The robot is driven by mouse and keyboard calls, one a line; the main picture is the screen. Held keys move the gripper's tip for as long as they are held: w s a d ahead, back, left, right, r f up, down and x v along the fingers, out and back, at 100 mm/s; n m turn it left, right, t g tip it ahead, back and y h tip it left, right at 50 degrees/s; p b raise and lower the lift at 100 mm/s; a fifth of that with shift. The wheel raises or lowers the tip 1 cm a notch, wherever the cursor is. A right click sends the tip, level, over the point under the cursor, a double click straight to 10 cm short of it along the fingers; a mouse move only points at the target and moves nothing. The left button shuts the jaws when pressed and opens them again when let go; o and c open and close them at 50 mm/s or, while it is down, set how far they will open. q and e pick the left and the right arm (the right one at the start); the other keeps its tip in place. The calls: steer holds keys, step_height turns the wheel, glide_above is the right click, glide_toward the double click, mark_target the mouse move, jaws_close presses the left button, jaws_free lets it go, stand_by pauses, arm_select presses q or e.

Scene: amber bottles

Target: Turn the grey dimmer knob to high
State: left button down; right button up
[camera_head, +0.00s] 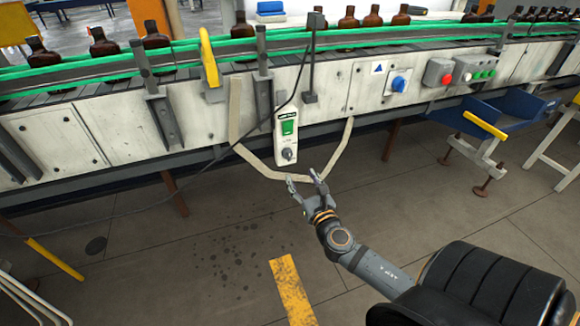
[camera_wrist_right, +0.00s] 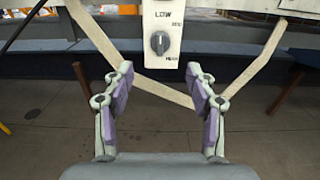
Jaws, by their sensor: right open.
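The grey dimmer knob (camera_head: 287,154) sits at the bottom of a narrow white control box (camera_head: 281,135) with a green switch (camera_head: 288,127), hanging below the conveyor's side. In the right wrist view the knob (camera_wrist_right: 160,42) is round and grey with a raised grip, and the labels around it include LOW, MED and HIGH. My right gripper (camera_head: 304,181) is open and empty, just below and right of the box. In the wrist view its two fingers (camera_wrist_right: 160,82) stand apart below the knob, not touching it. My left gripper is not in view.
A beige strap (camera_head: 252,160) loops beside and below the box. A black cable (camera_head: 262,127) runs down to the left. A blue knob (camera_head: 398,84) and a button box (camera_head: 438,72) are on the conveyor's panel at right. Amber bottles (camera_head: 103,42) line the belt above.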

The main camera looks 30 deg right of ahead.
mark_target(290, 157)
steer(key=x, duration=1)
steer(key=shift+w+d+p, duration=0.15)
steer(key=shift+w+p, duration=0.1)
steer(key=shift+p, duration=0.05)
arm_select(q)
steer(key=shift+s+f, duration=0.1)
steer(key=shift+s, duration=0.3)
arm_select(e)
steer(key=shift+c, duration=0.4)
steer(key=c, duration=1.1)
steer(key=shift+o, duration=0.2)
